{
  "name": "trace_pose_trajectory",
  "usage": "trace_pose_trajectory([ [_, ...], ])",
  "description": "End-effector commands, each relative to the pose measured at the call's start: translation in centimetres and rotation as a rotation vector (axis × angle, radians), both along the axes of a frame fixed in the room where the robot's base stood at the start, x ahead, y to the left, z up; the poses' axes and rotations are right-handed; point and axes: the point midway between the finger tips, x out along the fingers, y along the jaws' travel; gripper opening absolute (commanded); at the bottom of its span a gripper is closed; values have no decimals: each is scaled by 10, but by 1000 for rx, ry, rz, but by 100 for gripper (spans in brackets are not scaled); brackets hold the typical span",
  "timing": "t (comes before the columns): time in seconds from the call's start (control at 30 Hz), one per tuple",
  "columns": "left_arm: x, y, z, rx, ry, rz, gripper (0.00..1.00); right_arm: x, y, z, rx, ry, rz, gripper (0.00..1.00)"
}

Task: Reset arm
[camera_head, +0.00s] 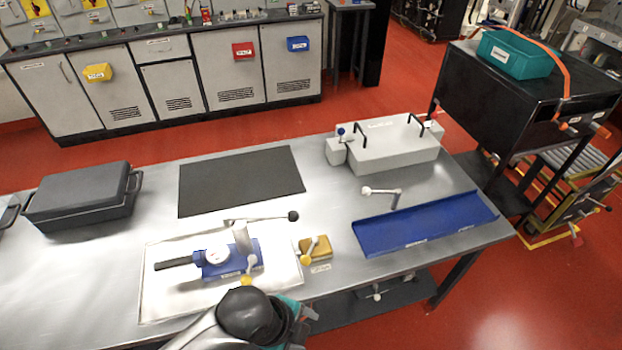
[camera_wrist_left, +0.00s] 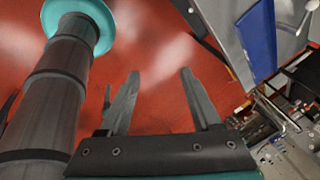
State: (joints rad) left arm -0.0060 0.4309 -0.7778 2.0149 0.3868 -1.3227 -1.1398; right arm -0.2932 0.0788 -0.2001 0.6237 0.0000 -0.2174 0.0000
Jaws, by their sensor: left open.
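My left gripper (camera_wrist_left: 160,75) is open in the left wrist view, its two dark fingers apart with only red floor showing between them. In the head view my left arm comes in at the bottom, beside the front edge of the steel table (camera_head: 100,285). Its dark rounded joint hides part of the gripper there. The blue tray (camera_head: 425,226) lies on the table to the right; a blue surface (camera_wrist_left: 258,38), apparently this tray, shows at upper right in the wrist view. My right gripper is in neither view.
A blue device with a gauge (camera_head: 228,262) sits on a pale mat (camera_head: 165,305) close to my arm. A yellow block (camera_head: 315,248) is beside it. A black case (camera_head: 82,195), a dark mat (camera_head: 240,182) and a grey box (camera_head: 388,150) stand farther back. Red floor is clear in front.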

Motion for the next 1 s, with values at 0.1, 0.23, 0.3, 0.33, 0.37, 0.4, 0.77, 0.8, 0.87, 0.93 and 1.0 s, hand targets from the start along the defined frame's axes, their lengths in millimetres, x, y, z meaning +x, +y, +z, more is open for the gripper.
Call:
trace_pose_trajectory([
  [0.1, -1, 6, 22, -84, 63, 350, 65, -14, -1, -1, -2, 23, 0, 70],
  [0.23, -3, 33, 39, -147, 131, 747, 65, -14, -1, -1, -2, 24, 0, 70],
  [0.3, -6, 50, 45, -170, 161, 939, 65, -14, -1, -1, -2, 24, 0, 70],
  [0.33, -8, 58, 47, -177, 171, 1017, 65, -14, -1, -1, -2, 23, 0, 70],
  [0.37, -10, 65, 48, -182, 182, 1085, 65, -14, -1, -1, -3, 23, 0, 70],
  [0.4, -13, 75, 50, -189, 191, 1174, 65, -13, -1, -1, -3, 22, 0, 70],
  [0.77, -49, 150, 55, -209, 228, 1795, 65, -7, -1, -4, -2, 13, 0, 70],
  [0.8, -45, 148, 40, -204, 230, 1784, 65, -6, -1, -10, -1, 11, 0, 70],
  [0.87, -43, 148, 23, -199, 234, 1782, 65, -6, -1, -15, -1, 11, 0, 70],
  [0.93, -40, 147, 3, -193, 237, 1780, 65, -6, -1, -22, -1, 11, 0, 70],
  [1.0, -39, 146, -19, -185, 244, 1779, 65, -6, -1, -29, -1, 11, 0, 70],
])
